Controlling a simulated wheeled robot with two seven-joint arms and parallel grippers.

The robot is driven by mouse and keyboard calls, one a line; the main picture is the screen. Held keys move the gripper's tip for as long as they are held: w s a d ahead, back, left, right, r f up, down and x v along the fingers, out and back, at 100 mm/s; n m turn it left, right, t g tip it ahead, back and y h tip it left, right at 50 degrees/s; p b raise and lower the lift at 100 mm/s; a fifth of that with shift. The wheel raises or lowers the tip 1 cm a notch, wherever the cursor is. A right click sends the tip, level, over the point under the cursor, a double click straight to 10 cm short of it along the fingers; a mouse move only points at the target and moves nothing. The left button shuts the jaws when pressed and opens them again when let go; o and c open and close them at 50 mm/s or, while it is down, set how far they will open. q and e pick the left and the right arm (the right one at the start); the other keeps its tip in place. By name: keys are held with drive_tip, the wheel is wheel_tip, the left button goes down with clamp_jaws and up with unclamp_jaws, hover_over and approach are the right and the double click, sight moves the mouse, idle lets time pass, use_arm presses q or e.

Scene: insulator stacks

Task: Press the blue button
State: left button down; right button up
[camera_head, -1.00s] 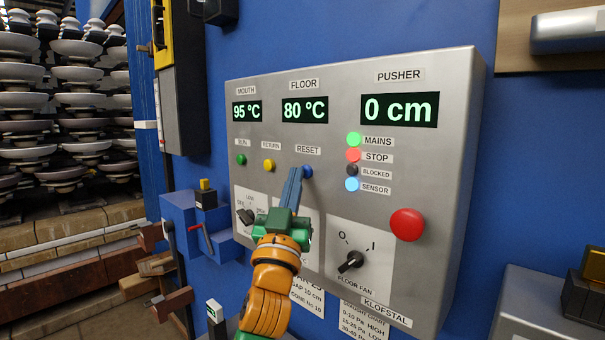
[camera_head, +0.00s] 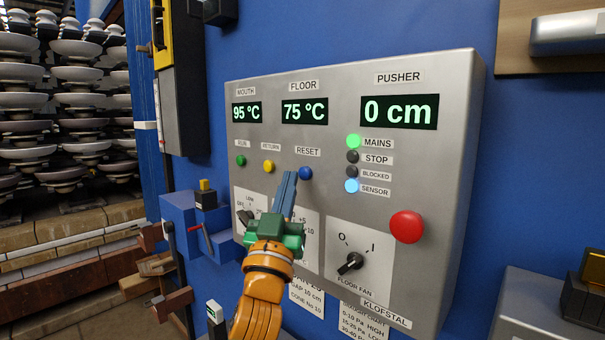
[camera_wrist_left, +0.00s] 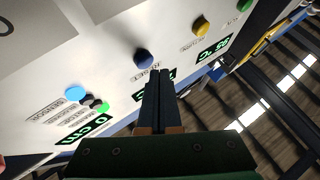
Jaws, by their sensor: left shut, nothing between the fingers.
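The blue button (camera_head: 306,173) sits under the RESET label on the grey control panel (camera_head: 335,103). It also shows in the left wrist view (camera_wrist_left: 144,58), just beyond the fingertips. My left gripper (camera_head: 291,174) is shut and empty, its blue fingers pointing up at the panel. The fingertips are just left of and below the button in the head view, and a gap shows between them and the button in the wrist view (camera_wrist_left: 158,72). My right gripper is not in view.
A yellow button (camera_head: 268,166) and a green button (camera_head: 241,160) sit left of the blue one. A red button (camera_head: 407,225) and a floor fan knob (camera_head: 351,262) are on the right. The MAINS lamp (camera_head: 353,141) is green; the STOP lamp (camera_head: 352,157) is dark.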

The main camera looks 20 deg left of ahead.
use_arm(q)
drive_tip(key=s, duration=0.1)
drive_tip(key=s+a, duration=0.1)
drive_tip(key=s, duration=0.1)
drive_tip(key=s+p, duration=0.1)
drive_tip(key=shift+s+a, duration=0.35)
idle(0.8)
